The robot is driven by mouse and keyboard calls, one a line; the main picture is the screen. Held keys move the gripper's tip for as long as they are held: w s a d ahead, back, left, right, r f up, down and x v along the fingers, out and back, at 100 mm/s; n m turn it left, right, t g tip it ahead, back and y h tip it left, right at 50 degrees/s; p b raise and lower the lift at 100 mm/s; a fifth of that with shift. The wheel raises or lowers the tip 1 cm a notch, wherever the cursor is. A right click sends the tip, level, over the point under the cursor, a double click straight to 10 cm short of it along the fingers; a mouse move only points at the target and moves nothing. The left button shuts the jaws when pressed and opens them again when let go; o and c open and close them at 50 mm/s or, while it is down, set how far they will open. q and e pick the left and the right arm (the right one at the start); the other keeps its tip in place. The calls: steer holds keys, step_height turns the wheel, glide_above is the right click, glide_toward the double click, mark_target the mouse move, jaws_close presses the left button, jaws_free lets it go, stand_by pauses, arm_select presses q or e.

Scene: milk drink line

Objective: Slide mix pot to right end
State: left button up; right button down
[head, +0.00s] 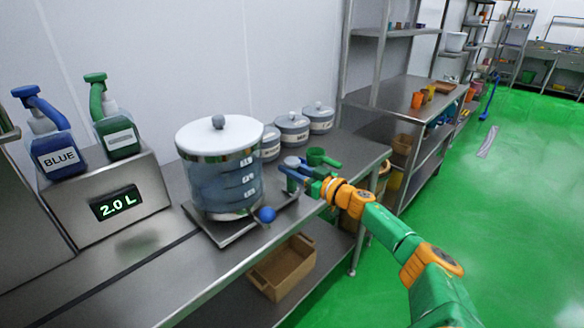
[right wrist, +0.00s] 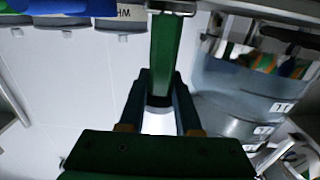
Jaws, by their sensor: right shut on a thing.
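The mix pot (head: 218,185) is a clear, graduated vessel with a white lid and grey knob. It stands upright on a low metal tray (head: 222,238) on the steel counter, with a blue ball knob (head: 267,215) at its front. My right gripper (head: 292,176) is just right of the pot. In the right wrist view my right gripper (right wrist: 160,95) is shut on a green handle (right wrist: 164,50), with a metal bracket at the handle's far end. I cannot tell what the bracket joins. The pot (right wrist: 235,105) shows to the right there. My left gripper is not in view.
Blue (head: 52,155) and green (head: 118,137) pump bottles stand on a dispenser reading 2.0 L (head: 117,204) at left. The counter's right end (head: 370,150) looks clear.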

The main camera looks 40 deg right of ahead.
steer(key=shift+d+r, duration=0.1)
steer(key=shift+r, duration=0.05)
steer(key=c, duration=0.7)
jaws_free()
steer(key=shift+o, duration=0.5)
steer(key=shift+d, duration=0.2)
steer(key=shift+s+f, duration=0.25)
steer(key=shift+s, duration=0.3)
steer(key=shift+s+d+r+p, duration=0.15)
steer(key=shift+s+p, duration=0.1)
steer(key=shift+s, duration=1.3)
steer(key=shift+s+d+f+p, duration=0.1)
steer(key=shift+s+p, duration=0.15)
steer(key=shift+s, duration=1.25)
